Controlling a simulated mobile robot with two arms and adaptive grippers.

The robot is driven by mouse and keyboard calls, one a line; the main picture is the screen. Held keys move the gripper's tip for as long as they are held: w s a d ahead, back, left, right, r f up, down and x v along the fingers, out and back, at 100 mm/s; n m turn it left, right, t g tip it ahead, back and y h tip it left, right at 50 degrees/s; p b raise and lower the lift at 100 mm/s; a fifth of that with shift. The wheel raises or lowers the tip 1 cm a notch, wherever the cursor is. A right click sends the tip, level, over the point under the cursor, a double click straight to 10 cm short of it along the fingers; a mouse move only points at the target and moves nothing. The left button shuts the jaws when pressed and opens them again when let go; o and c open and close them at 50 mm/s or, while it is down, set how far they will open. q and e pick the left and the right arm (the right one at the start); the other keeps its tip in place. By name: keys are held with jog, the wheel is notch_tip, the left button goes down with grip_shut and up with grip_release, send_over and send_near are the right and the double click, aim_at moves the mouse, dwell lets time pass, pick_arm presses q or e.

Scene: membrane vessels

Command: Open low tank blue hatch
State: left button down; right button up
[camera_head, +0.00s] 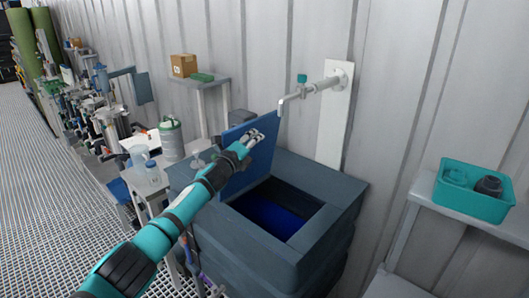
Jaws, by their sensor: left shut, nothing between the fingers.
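The low tank (318,243) is a dark blue-grey box standing against the corrugated wall. Its blue hatch (243,172) is raised and stands steeply tilted at the left side of the square opening. The opening is uncovered and shows a deep blue interior (268,215). My left gripper (257,137) is at the upper part of the hatch panel, in front of its face. Its fingers are shut with nothing between them, and whether they touch the panel is hard to tell. My left arm covers the lower left part of the hatch and the tank's left edge. My right gripper is not in view.
A tap pipe (312,89) with a teal handle juts from the wall above the tank. A teal bin (473,191) holding two items sits on a shelf at right. A side table with a jug (140,158) stands left, and a cardboard box (184,65) stands behind.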

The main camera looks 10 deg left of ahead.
pick_arm(q)
jog(key=shift+w+a+r+b, duration=0.2)
jog(key=shift+w+a, duration=0.25)
jog(key=shift+a, duration=0.25)
jog(key=shift+w+a+r+b, duration=0.15)
jog(key=shift+w+a, duration=0.25)
jog(key=shift+a, duration=0.25)
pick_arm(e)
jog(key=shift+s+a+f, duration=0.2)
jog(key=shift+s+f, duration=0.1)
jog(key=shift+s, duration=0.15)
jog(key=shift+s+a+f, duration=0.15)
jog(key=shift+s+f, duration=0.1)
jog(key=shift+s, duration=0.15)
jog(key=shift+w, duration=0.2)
